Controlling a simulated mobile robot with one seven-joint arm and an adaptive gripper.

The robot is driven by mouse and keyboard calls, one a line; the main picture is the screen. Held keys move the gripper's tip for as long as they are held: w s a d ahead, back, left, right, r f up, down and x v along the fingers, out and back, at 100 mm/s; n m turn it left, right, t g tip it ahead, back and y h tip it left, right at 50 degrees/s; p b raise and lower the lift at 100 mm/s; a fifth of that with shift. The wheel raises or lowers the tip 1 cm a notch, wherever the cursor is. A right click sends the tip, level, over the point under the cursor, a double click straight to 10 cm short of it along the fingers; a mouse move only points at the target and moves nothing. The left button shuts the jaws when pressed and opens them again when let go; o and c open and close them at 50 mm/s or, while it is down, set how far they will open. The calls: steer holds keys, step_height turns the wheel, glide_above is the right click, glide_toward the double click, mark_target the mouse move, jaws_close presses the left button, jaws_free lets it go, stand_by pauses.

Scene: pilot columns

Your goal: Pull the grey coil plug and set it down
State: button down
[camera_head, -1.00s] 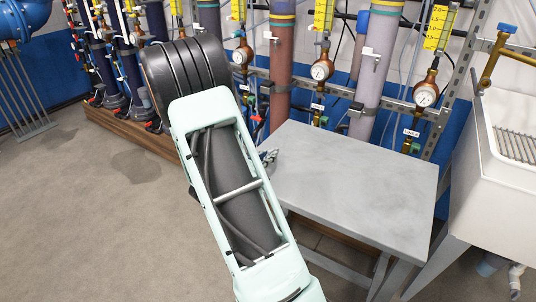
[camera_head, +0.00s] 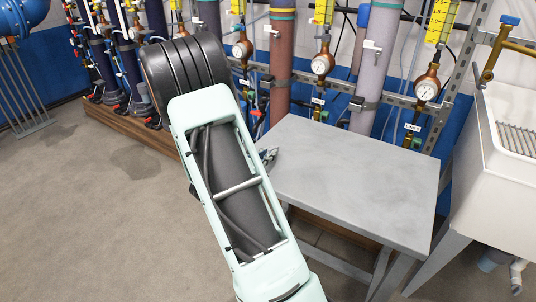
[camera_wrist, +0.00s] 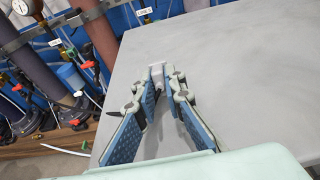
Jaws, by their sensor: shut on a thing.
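My gripper (camera_wrist: 158,80) shows in the wrist view with its blue-padded fingers drawn together toward the tips. It is shut on a small light grey piece, which I take to be the grey coil plug (camera_wrist: 157,70); its outline is hard to tell from the fingertips. The gripper is over the left part of the grey table (camera_wrist: 240,60). In the head view only a small part of my gripper (camera_head: 268,157) shows at the table's left edge, and my arm hides the rest. The plug cannot be made out there.
The grey table top (camera_head: 350,185) is bare. A white sink (camera_head: 505,170) stands to its right. Behind it are upright columns (camera_head: 282,70), pressure gauges (camera_head: 426,88) and a metal rail (camera_head: 395,105). Thin tubes and cables hang along the blue wall. Floor is clear at left.

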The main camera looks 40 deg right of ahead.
steer(key=shift+f, duration=0.2)
stand_by(0.4)
steer(key=c, duration=1.9)
jaws_free()
steer(key=shift+c, duration=0.2)
steer(key=v, duration=1.2)
steer(key=shift+d+r, duration=0.1)
